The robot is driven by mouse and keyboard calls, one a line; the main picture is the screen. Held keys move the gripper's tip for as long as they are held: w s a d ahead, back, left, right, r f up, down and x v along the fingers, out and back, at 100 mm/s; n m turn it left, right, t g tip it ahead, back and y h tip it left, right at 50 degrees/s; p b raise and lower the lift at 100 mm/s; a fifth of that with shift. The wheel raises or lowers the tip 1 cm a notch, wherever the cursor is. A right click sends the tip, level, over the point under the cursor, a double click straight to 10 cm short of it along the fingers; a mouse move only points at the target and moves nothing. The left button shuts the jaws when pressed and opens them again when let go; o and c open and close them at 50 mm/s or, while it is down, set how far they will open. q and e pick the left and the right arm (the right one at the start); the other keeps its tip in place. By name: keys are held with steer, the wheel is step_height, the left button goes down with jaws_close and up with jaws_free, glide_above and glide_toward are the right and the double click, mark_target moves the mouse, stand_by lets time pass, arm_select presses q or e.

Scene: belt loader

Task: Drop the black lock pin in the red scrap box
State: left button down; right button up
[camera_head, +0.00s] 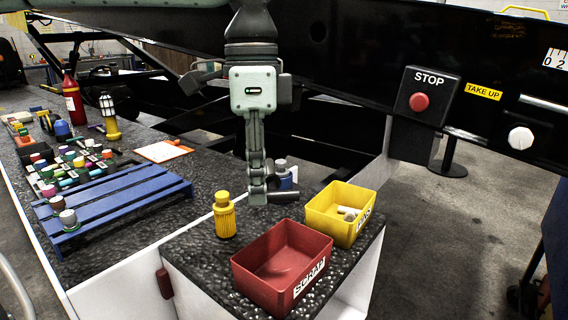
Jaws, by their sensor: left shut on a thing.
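The black lock pin (285,196) is a short dark cylinder lying level. My left gripper (258,193) comes down from the top of the view and is shut on it, with the pin sticking out to the right of the fingertips. The fingers hide part of the pin. The red scrap box (258,287), labelled SCRAP, stands at the front of the dark-topped stand and looks empty inside. The gripper and pin are above and behind its back edge, not over its opening as far as I can tell. My right gripper is not in view.
A yellow box (350,233) with pale pieces inside adjoins the red box on the right. A yellow bottle-like item (224,215) stands on the left. A blue and grey item (284,177) is behind the gripper. A blue pallet (115,205) lies on the left bench.

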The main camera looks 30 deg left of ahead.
arm_select(q)
steer(key=shift+w+f, duration=0.15)
steer(key=shift+f, duration=2.8)
steer(key=c, duration=1.4)
jaws_free()
steer(key=r, duration=1.2)
steer(key=shift+w+a, duration=0.15)
steer(key=shift+a, duration=0.15)
